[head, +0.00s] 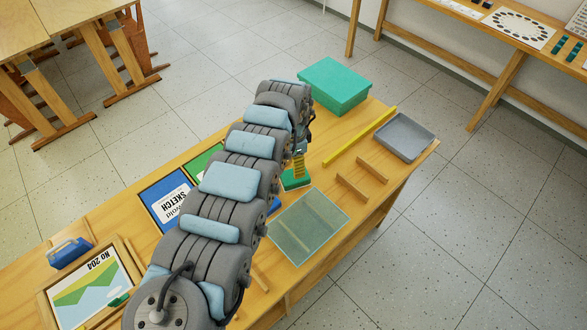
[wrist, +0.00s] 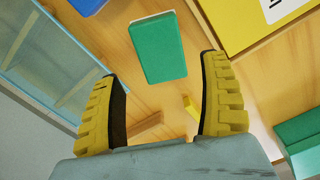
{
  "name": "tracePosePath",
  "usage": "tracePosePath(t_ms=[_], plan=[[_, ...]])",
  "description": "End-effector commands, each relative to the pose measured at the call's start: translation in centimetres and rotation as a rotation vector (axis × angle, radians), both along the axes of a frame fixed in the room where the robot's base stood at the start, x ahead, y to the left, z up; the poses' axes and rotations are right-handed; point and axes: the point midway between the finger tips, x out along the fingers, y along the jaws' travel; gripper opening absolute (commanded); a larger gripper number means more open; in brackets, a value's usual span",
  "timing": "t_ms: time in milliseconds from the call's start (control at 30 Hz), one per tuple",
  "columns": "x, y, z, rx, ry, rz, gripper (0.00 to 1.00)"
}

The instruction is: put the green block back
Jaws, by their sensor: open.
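The green block (head: 295,181) lies on the wooden table, right of my arm in the head view. In the wrist view the green block (wrist: 158,47) lies flat just beyond the fingertips, between their lines, with nothing touching it. My gripper (wrist: 160,68) is open and empty, its two yellow fingers spread wide. In the head view my gripper (head: 299,163) is just above the block and partly hidden by the arm. The block's height gap to the fingers is hard to judge.
A translucent sheet (head: 322,220), wooden strips (head: 352,188), a yellow bar (head: 345,146), a grey tray (head: 405,137) and a green box (head: 335,86) lie around. A blue block (wrist: 88,4) is near the green one.

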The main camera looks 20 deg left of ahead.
Motion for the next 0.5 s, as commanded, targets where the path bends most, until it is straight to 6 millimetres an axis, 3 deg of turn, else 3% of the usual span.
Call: tracePosePath(t_ms=[200,500], plan=[[0.0,0.1,3.0,0.001,0.000,-0.001,0.77],[0.0,0.0,3.7,0.000,0.001,-0.001,0.77]])
